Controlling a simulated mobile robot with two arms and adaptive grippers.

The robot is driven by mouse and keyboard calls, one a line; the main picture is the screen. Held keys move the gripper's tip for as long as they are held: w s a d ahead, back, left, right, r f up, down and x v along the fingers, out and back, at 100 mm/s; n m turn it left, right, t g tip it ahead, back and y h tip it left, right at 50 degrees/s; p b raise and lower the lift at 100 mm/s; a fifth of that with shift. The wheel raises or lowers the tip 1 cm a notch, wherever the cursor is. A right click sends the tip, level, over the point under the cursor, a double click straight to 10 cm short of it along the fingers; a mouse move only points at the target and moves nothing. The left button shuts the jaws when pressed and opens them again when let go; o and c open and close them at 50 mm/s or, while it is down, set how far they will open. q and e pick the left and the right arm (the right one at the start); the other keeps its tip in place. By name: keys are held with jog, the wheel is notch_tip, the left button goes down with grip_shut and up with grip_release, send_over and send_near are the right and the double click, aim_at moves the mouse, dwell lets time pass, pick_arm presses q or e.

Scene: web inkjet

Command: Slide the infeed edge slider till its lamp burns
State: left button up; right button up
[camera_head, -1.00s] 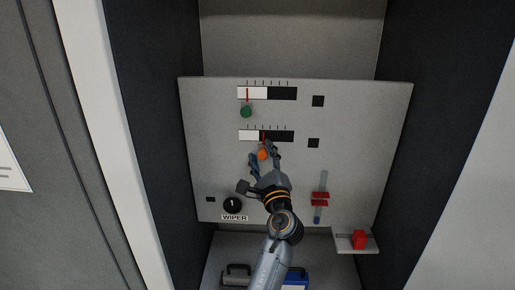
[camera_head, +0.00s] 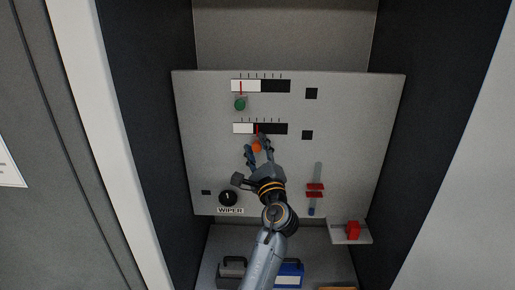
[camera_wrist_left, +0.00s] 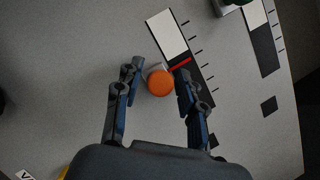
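A grey panel (camera_head: 205,140) carries two horizontal sliders. The upper has a green knob (camera_head: 240,104). The lower has an orange knob (camera_head: 257,147) under a white-and-black scale (camera_head: 277,128) with a red pointer near its middle. No readable label shows which is the infeed edge slider. Dark squares (camera_head: 311,93) (camera_head: 307,135) right of the scales are unlit. My left gripper (camera_head: 258,149) is open, its fingers on either side of the orange knob. In the left wrist view the knob (camera_wrist_left: 160,82) lies between the fingertips, close to the right one. My right gripper is not in view.
A black dial (camera_head: 228,198) labelled WIPER is at lower left. A vertical slider with red markers (camera_head: 315,186) is at lower right, near a red block (camera_head: 353,230) on a ledge. Dark cabinet walls flank the panel. A blue case (camera_head: 290,274) stands below.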

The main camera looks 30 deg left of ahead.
aim_at(253, 103)
pick_arm(q)
jog(key=shift+o, duration=0.5)
jog(key=shift+a, duration=0.15)
notch_tip(253, 103, up, 10)
jog(key=shift+w, duration=0.1)
